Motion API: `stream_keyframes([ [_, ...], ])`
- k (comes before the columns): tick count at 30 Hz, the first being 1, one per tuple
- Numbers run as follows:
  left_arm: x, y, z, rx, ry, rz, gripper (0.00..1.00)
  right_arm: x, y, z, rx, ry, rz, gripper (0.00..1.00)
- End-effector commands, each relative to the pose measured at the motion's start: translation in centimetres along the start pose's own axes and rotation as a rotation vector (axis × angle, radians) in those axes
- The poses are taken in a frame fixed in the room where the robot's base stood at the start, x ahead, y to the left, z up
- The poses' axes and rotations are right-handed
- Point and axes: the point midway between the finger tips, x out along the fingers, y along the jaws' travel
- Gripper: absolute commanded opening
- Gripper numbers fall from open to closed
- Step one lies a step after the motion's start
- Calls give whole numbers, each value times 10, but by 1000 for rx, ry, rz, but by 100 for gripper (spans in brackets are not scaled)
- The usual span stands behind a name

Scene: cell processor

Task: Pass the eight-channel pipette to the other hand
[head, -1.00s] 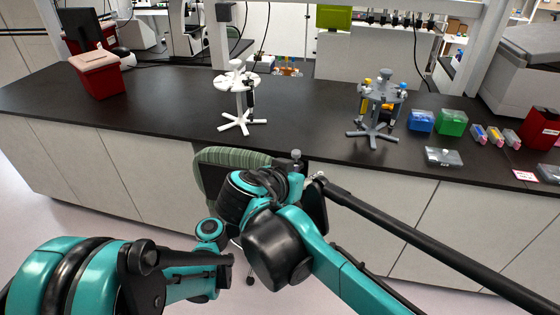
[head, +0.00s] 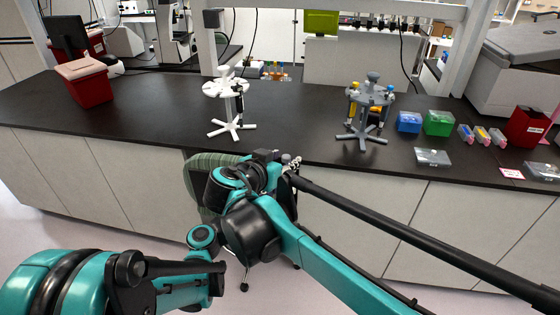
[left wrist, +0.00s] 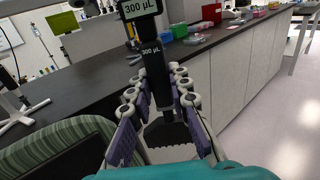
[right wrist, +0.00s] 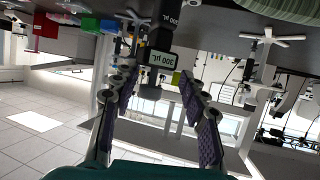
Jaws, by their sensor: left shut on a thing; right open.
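The eight-channel pipette (left wrist: 159,55) is dark, with a "300 µL" display. In the left wrist view it hangs between the fingers of my left gripper (left wrist: 160,77), which is shut on its lower body; its wide dark nozzle end (left wrist: 168,134) lies nearer that camera. In the right wrist view the pipette's display (right wrist: 160,58) shows upside down between the spread fingertips of my right gripper (right wrist: 153,70). I cannot tell whether they touch it. In the head view my right gripper (head: 275,168) is partly hidden by its own arm, and the pipette cannot be made out.
A white pipette stand (head: 227,88) and a grey stand (head: 370,97) with several pipettes stand on the black bench (head: 300,105). Blue (head: 409,122) and green boxes (head: 438,123) are at right. A green striped chair (head: 203,165) is beside my grippers.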

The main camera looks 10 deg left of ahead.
Motion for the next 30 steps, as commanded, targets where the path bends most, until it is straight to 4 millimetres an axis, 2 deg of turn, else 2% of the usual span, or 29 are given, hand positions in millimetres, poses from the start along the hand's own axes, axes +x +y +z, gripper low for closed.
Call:
stream_keyframes([
  [5, 0, 0, 0, 0, 0, 0, 0, 0, 0, 0, 0, 0, 0, 44],
  [10, 0, 0, 0, 0, 0, -1, 0, 0, 0, 0, 0, -1, -1, 0],
  [13, 0, 0, 0, 0, 0, -2, 0, 0, -1, 0, 0, -1, -2, 0],
  [14, 0, -1, 0, 1, 0, -2, 22, 0, -1, 0, 0, 0, -2, 0],
  [16, 0, -1, 0, 1, 0, -2, 40, 0, -1, 0, 0, 0, -2, 0],
  [17, 0, -1, 0, 1, 0, -2, 43, 0, -1, 0, 0, 0, -2, 0],
  [26, -1, 0, 0, 0, 0, 0, 43, 0, 0, 0, 0, 0, -1, 0],
  [30, -14, 1, 0, 0, 0, 3, 43, 0, 0, 0, 0, 0, 0, 0],
])
